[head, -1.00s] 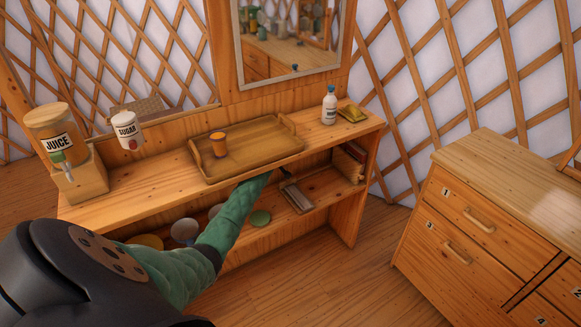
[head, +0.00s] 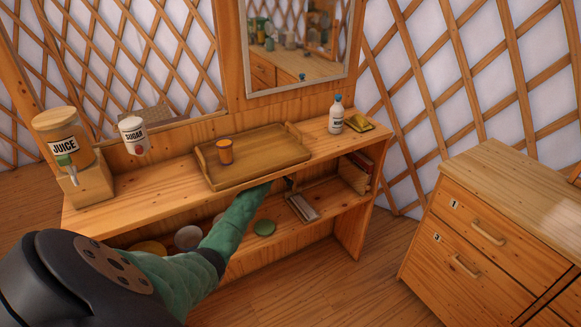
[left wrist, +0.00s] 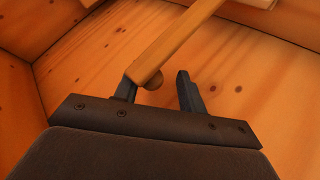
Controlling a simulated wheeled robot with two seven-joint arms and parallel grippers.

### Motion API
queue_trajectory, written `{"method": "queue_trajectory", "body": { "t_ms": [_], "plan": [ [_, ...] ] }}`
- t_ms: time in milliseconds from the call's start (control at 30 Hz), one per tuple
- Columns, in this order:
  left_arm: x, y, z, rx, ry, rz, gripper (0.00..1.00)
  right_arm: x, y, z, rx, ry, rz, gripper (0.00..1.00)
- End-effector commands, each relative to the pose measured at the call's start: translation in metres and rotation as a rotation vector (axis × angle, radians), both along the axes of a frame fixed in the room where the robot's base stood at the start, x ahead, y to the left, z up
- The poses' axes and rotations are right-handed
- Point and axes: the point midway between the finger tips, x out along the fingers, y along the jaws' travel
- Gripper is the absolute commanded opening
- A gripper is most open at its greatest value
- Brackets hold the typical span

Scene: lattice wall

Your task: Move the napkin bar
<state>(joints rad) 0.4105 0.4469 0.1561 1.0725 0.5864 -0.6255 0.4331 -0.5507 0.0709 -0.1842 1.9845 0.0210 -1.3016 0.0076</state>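A napkin holder (head: 302,207), a narrow greyish tray, sits on the lower shelf, with a small dark upright part at its far end. In the left wrist view a long pale wooden bar (left wrist: 178,38) with a rounded knob at its near end runs away from my left gripper (left wrist: 157,88). I take it for the napkin bar. The gripper's fingers are apart. The bar's near end lies by the left fingertip, with a gap to the right finger; contact is unclear. My right gripper is out of view.
On the top shelf stand a tray (head: 275,155) with an orange cup (head: 225,152), a juice dispenser (head: 66,145), a sugar canister (head: 132,135) and a bottle (head: 336,114). A green dish (head: 264,228) lies on the lower shelf near my arm. Drawers (head: 470,235) stand at right.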

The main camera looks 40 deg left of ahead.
Motion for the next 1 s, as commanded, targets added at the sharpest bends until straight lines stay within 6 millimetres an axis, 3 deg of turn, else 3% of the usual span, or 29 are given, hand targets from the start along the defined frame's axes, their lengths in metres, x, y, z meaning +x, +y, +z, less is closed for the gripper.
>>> {"method": "queue_trajectory", "body": {
  "t_ms": [633, 1000],
  "plan": [
    [-0.001, -0.002, 0.002, -0.001, -0.002, -0.002, 0.40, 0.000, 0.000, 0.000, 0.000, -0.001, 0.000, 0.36],
    [-0.038, -0.007, 0.014, 0.000, 0.000, -0.002, 0.40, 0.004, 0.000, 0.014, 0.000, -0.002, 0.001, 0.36]
  ]
}}
